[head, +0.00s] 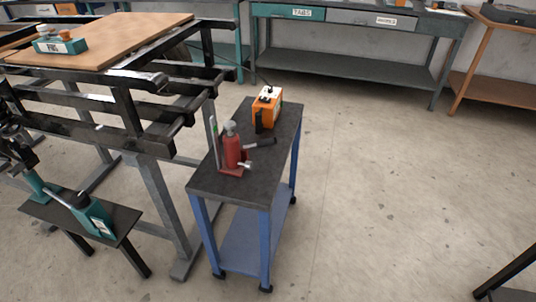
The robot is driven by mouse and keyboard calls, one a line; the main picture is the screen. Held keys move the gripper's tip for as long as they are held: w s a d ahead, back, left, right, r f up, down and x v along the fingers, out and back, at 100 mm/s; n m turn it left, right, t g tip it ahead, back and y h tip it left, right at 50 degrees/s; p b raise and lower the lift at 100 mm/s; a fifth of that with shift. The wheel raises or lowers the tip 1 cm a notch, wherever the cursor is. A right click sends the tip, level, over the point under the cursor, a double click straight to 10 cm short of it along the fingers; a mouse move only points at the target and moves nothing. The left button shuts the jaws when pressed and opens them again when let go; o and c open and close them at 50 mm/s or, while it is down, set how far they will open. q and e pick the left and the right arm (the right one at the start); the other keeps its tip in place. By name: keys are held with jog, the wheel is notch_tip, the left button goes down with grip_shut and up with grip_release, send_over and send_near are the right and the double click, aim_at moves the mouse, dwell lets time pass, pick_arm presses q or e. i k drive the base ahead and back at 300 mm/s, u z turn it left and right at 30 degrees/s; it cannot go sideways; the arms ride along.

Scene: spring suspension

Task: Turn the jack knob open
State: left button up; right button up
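A red bottle jack (232,152) with a grey top stands upright on the dark top of a blue cart (215,185). A small light metal knob (245,165) sticks out low on the jack's right side. A dark handle with a light end (261,143) reaches out to the right of the jack. Whether the knob is open or closed is too small to tell. Neither of my grippers is in view.
An orange box-shaped device (267,108) sits behind the jack on the cart. A black steel frame (125,105) stands close on the left. A low bench (50,212) bears a teal jack-like tool (92,214). The floor (380,190) to the right is clear.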

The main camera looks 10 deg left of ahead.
aim_at(248, 165)
jog(key=i, duration=0.55)
jog(key=u, duration=0.8)
